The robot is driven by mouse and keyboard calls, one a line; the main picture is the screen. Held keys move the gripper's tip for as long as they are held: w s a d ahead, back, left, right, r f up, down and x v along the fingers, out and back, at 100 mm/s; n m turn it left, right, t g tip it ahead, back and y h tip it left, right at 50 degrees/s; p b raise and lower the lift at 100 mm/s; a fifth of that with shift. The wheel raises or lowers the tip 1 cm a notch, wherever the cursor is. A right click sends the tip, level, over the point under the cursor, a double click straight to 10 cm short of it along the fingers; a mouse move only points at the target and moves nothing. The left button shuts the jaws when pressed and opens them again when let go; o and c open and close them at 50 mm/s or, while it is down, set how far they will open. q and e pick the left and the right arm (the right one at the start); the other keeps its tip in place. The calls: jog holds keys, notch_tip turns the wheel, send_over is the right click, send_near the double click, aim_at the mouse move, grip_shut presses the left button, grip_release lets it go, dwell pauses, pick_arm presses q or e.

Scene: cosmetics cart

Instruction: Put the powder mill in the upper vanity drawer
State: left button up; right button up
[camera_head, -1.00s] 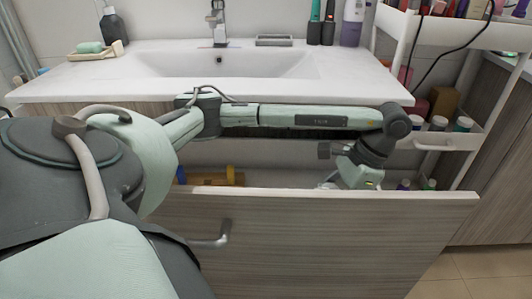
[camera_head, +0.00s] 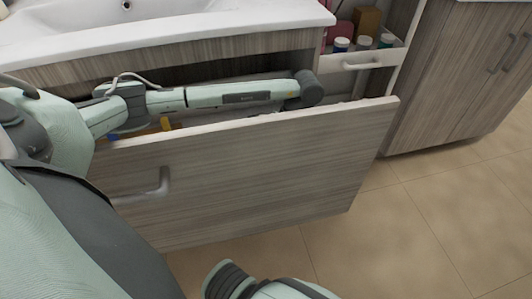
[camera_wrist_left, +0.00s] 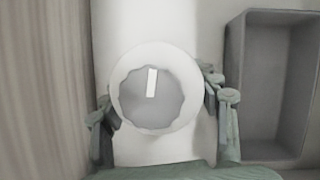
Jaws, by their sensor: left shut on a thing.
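The powder mill (camera_wrist_left: 152,93) shows from above in the left wrist view as a round white body with a grey scalloped top and a short white bar on it. My left gripper (camera_wrist_left: 163,116) has a finger on either side of it and is shut on it. In the head view my left arm reaches over the open upper vanity drawer (camera_head: 260,170), with its forearm just behind the front panel. The panel hides the gripper and the mill there. My right gripper is out of view.
A grey open box (camera_wrist_left: 272,85) stands right of the mill in the left wrist view. The sink counter (camera_head: 170,30) overhangs the drawer's back. A shelf cart (camera_head: 365,62) with several bottles stands to the right. The tiled floor (camera_head: 440,220) is clear.

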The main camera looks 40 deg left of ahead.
pick_arm(q)
jog(key=shift+f, duration=0.1)
jog(key=o, duration=1.4)
jog(key=shift+o, duration=0.2)
